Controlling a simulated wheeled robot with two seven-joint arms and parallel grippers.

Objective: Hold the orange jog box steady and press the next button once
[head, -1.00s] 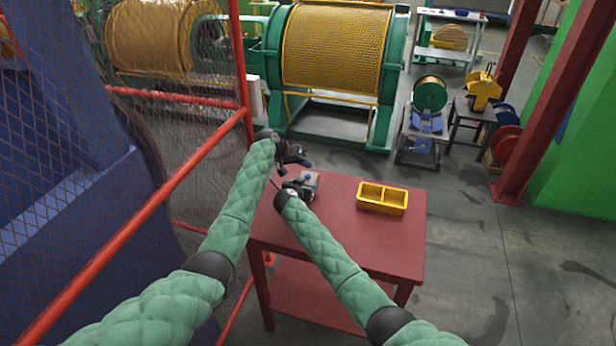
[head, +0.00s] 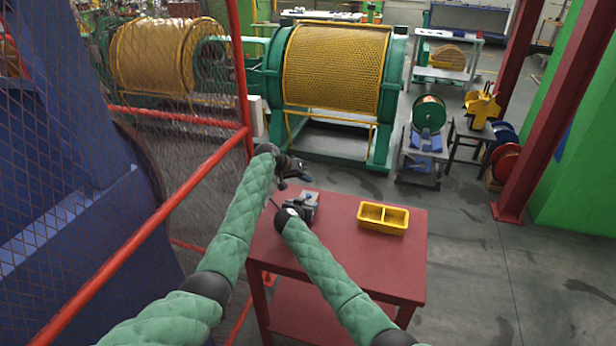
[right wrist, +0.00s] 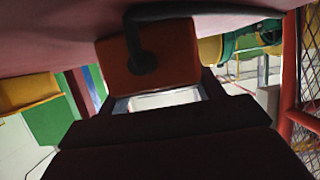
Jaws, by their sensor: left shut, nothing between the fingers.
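The orange jog box (right wrist: 158,55) fills the upper middle of the right wrist view, with a black cable looping over it. In the head view a small grey box shape with a blue spot (head: 311,197) shows at the table's far left corner, partly hidden by my right gripper (head: 298,209). My left gripper (head: 296,171) is shut and empty, just above and beyond the box. The buttons cannot be made out.
The red table (head: 345,255) carries a yellow two-part tray (head: 383,218) to the right of the box. A red-railed mesh fence (head: 180,207) runs close along the left. The table's right half is otherwise clear.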

